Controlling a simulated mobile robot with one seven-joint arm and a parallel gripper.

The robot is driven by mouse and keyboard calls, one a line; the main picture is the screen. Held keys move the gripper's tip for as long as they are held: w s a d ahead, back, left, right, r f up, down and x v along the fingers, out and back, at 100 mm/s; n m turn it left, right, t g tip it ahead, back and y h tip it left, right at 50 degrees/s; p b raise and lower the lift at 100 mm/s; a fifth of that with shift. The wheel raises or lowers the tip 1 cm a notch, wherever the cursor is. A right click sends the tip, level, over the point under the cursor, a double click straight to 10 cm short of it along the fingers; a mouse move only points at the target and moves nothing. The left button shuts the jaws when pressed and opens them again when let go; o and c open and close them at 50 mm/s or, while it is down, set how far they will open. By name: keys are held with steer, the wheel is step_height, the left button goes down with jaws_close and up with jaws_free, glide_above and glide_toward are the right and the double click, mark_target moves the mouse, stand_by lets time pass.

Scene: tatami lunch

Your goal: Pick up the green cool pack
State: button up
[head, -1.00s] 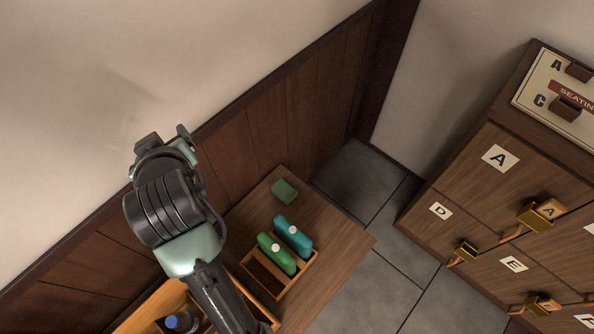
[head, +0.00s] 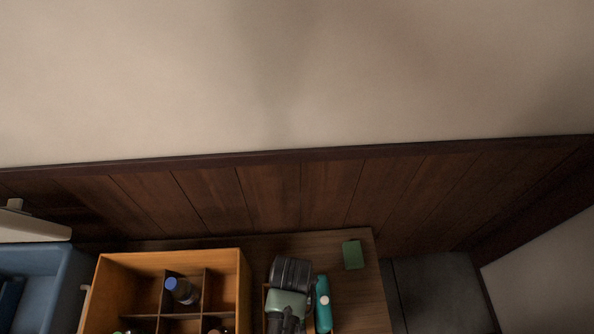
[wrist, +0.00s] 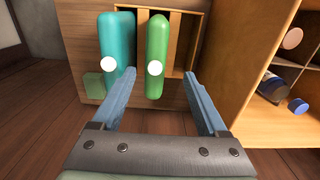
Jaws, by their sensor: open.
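My gripper (wrist: 162,76) is open and empty. In the wrist view the green pack appears between its fingers, nearer the left one; I cannot tell how far beyond the fingertips it is. In the head view my arm covers the green pack.
A divided wooden crate (head: 243,290) with bottles stands left of the rack, close to my arm. A blue bin (head: 60,285) is farther left. A small green block (head: 352,255) lies near the back right of the wooden surface (head: 358,300). A panelled wall rises behind.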

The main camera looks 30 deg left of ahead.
step_height(320, 180, down, 7)
steer(key=b, duration=0.1)
steer(key=shift+w+d, duration=0.2)
steer(key=shift+w, duration=0.05)
steer(key=shift+r, duration=0.15)
jaws_close()
stand_by(1.3)
